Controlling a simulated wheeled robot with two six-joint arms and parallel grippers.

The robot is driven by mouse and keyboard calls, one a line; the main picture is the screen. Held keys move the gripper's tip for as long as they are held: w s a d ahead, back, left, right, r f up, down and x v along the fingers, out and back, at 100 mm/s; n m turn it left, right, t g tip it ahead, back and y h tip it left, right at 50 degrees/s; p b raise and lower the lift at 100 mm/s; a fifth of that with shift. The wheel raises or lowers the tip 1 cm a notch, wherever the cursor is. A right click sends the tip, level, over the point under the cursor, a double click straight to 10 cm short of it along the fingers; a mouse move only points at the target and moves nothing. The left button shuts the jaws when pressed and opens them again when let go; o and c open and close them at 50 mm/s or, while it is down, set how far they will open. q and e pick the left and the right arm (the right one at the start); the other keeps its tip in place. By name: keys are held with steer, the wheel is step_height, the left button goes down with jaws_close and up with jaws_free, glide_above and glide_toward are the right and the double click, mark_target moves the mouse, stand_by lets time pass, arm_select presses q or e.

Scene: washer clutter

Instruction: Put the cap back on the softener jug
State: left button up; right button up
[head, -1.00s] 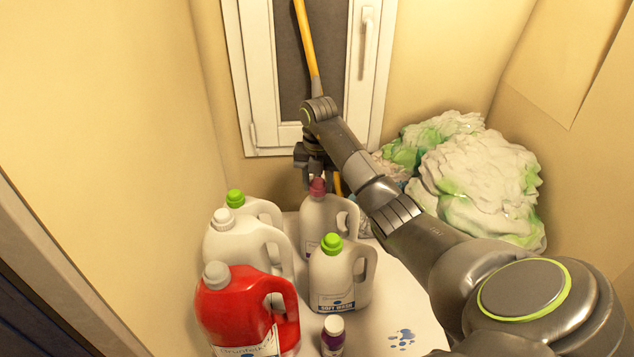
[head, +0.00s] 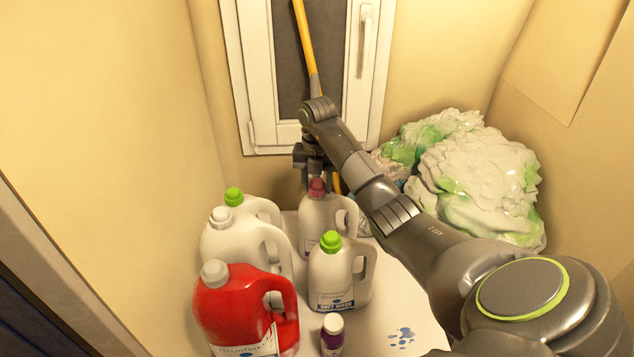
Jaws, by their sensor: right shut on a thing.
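My right gripper (head: 315,178) points down at the back of the white top and is shut on a mauve cap (head: 317,188). The cap is at the mouth of a white jug (head: 312,222), which stands upright at the back with its handle to the right. The cap looks in line with the jug's neck. I cannot tell whether it is seated or only resting there. The fingertips are small and dark, and partly hidden by the wrist. My left gripper is not in view.
In front stand a white jug with a green cap (head: 331,275), a red jug (head: 235,310) and a small purple bottle (head: 332,337). Two white jugs (head: 225,245) (head: 262,208) stand at left. Crumpled laundry (head: 480,185) lies at right. A yellow pole (head: 306,45) leans behind my gripper.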

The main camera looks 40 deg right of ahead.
steer(key=shift+f+b, duration=0.35)
steer(key=shift+f, duration=0.05)
stand_by(0.9)
steer(key=o, duration=0.3)
steer(key=shift+c, duration=1.4)
